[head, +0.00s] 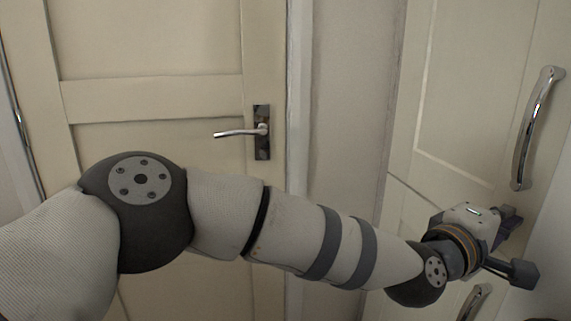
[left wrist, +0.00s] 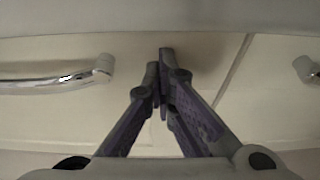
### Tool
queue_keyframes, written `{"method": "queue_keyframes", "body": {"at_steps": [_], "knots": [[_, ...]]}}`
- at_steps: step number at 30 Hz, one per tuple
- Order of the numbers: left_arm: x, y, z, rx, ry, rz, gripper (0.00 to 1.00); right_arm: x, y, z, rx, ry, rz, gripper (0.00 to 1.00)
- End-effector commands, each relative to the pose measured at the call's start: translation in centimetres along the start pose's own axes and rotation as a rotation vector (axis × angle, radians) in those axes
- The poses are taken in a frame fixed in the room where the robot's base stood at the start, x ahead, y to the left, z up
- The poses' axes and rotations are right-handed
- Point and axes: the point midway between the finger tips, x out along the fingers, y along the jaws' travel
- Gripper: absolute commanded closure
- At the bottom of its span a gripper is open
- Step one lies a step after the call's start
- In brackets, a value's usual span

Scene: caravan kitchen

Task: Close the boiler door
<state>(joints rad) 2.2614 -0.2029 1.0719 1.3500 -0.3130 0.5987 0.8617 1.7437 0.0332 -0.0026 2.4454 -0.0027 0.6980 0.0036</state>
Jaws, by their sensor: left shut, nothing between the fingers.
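A cream panelled cabinet door (head: 465,90) with a long upright chrome handle (head: 538,125) stands at the right of the head view; I take it to be the boiler door. I cannot tell whether it is fully closed. My left gripper (head: 512,218) is in front of its lower part, just below the handle. In the left wrist view the two fingers (left wrist: 160,82) are together with nothing between them, pointing at the cream panel. The chrome handle (left wrist: 55,80) is left of them there. Whether the fingertips touch the panel is unclear. My right gripper is out of view.
A lower cream door (head: 405,215) with its own chrome handle (head: 476,300) lies below a seam; that handle's end shows at the right in the wrist view (left wrist: 308,69). A cream room door with a lever handle (head: 262,131) stands behind my left arm.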

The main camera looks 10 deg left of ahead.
Motion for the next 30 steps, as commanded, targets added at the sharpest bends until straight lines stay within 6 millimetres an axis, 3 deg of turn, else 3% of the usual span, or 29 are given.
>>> {"method": "queue_keyframes", "body": {"at_steps": [14,17,30], "knots": [[0.2,1.0,0.3,0.001,0.000,0.019,1.00,-0.1,0.0,0.0,0.000,0.002,0.000,0.48],[-0.6,1.1,0.2,0.002,0.000,0.020,1.00,-0.1,0.0,0.0,0.000,0.002,0.000,0.48],[-11.2,0.4,-0.2,-0.003,0.002,0.009,1.00,-0.1,0.0,0.0,0.000,0.001,0.000,0.48]]}}
